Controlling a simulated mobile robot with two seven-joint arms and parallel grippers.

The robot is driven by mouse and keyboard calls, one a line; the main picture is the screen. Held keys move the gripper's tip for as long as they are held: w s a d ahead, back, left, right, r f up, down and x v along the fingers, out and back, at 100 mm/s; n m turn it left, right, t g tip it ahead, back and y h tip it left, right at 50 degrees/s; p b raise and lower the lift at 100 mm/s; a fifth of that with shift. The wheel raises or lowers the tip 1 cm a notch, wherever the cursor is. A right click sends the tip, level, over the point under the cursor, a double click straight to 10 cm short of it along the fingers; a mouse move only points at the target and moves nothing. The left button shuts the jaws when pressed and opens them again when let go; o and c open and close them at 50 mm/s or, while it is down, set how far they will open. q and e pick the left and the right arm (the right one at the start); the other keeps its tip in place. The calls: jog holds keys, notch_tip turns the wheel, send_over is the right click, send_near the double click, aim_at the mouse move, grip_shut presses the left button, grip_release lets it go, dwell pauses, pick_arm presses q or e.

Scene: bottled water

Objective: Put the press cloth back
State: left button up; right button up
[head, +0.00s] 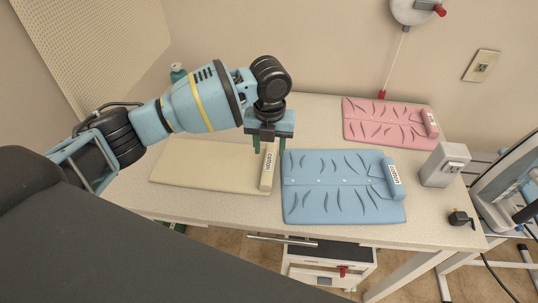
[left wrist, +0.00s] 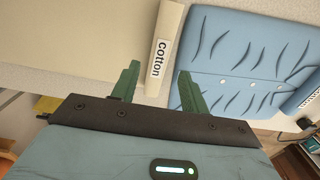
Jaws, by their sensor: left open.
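A flat cream cloth (head: 205,163) lies on the table, with a raised cream strip along its right edge that carries a "cotton" label (head: 268,163). The same strip shows in the left wrist view (left wrist: 163,50), with the label facing up. My left gripper (head: 269,146) points down over this strip, its green fingers apart on either side of it. In the left wrist view the open gripper (left wrist: 158,84) has nothing between its fingertips but the strip's line below; I cannot tell the exact height. My right gripper is not in view.
A blue quilted pad (head: 335,190) with a labelled roll lies close to the strip's right. A pink pad (head: 385,120) lies behind it. A grey box (head: 444,164) and a small black item (head: 460,218) stand at the right. A drawer cart (head: 330,258) is below the table (head: 225,208).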

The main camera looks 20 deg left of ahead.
pick_arm(q)
notch_tip(320, 180, up, 7)
jog(key=shift+r, duration=0.2)
